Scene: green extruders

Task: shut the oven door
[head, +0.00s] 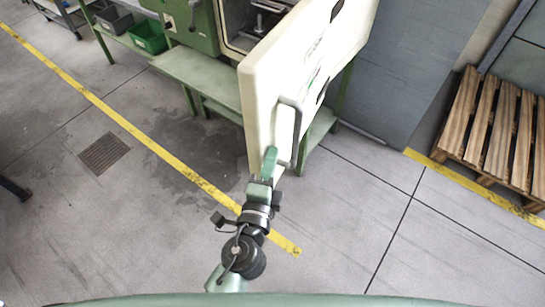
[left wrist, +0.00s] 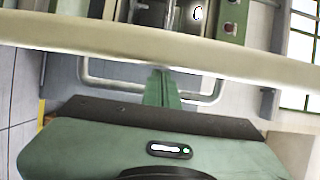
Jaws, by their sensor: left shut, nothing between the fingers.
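The oven door (head: 270,85) is a thick cream panel standing wide open in the head view. Its dark bar handle (head: 296,135) is on the right-hand face. The oven's opening (head: 238,30) shows behind the door. My left gripper (head: 269,160) is shut and empty at the door's lower near edge, beside the handle. In the left wrist view, the green fingers (left wrist: 163,88) point at the cream door edge (left wrist: 160,48) and cross in front of the metal handle (left wrist: 205,98). I cannot tell whether they touch the door. My right gripper is not in view.
A green bench (head: 205,75) stands below the oven, with a green bin (head: 148,40) on a shelf farther left. A grey cabinet (head: 405,70) stands behind the door, and a wooden pallet (head: 495,130) lies at the right. The near floor is clear, with a drain grate (head: 104,152).

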